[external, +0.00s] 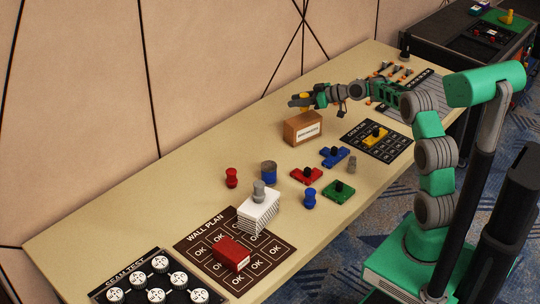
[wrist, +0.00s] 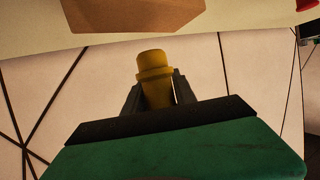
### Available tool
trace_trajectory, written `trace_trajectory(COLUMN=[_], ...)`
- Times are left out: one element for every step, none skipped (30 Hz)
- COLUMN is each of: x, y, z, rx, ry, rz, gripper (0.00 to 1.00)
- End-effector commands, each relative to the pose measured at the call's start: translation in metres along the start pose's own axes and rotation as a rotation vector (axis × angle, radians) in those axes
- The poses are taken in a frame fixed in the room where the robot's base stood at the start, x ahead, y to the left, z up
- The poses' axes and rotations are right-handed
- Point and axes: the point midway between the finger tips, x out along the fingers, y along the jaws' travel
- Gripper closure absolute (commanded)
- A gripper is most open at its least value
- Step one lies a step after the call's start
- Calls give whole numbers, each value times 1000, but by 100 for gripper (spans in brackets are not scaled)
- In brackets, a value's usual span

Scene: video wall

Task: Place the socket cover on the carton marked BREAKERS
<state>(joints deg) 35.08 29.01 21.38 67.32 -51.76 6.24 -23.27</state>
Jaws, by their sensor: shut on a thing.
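My gripper (external: 301,102) is shut on a yellow waisted, peg-shaped piece (wrist: 153,66). No marking shows whether this is the socket cover. In the external view the gripper and piece appear just above the brown carton (external: 298,136). Whether the piece touches the carton cannot be told there. The carton has a white label with dark print, too small to read surely. In the wrist view a brown surface (wrist: 130,12), likely the carton, shows at the top, apart from the piece. The fingers hide part of the yellow piece.
Red (external: 306,175), blue (external: 335,156) and green (external: 339,190) knobbed pieces lie right of and below the carton. A black panel (external: 357,129) holds a yellow one. A white stack (external: 259,212) and red box (external: 231,254) stand nearer. The table's left back is clear.

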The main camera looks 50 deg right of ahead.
Motion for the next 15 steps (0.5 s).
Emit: trace_trajectory(x=[6, 7, 10, 12, 13, 14, 15, 15, 14, 14, 14, 14, 15, 15, 16], y=[2, 2, 2, 2, 2, 2, 2, 2, 2, 2, 2, 2, 2, 2, 2], z=[5, 11, 18, 23, 26, 30, 30, 30, 30, 30, 30, 30, 31, 32, 34], rx=[2, 3, 4, 4, 2, 1, 0, 0, -1, -1, -1, 0, 0, 0, 0], ry=[-2, -3, -2, -2, -2, -1, 0, 0, 1, 1, 0, 0, 0, 0, 0], rz=[-1, -1, 0, 0, 0, 0, 1, 1, 1, 1, 1, 1, 1, 0, 0], gripper=[100, 100, 100, 100, 100, 100, 100, 100, 100, 100, 100, 100, 100, 100, 100])
